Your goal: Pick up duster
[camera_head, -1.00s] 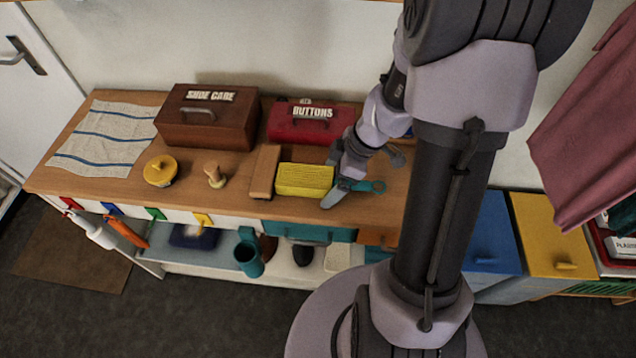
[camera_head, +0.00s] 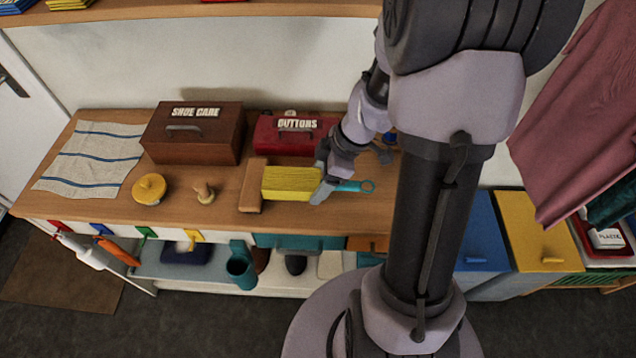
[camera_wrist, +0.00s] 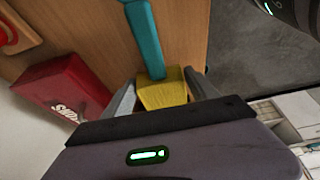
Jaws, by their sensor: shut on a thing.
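The duster (camera_head: 290,184) has a yellow ridged head and a teal handle with a ring at its right end. It lies over the wooden counter (camera_head: 215,208), just right of a wooden block. My gripper (camera_head: 322,186) is shut on the duster near where head meets handle. In the wrist view, yellow (camera_wrist: 163,92) shows between my two fingers (camera_wrist: 160,93) and the teal handle extends away. The exact gap between the duster and the counter is hard to tell.
A wooden block (camera_head: 253,186) is close to the duster's left end. A red buttons box (camera_head: 285,137) and a brown shoe care box (camera_head: 190,146) stand behind. A wooden knob (camera_head: 205,194) and a yellow round lid (camera_head: 149,188) are farther left. The counter's front edge is near.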

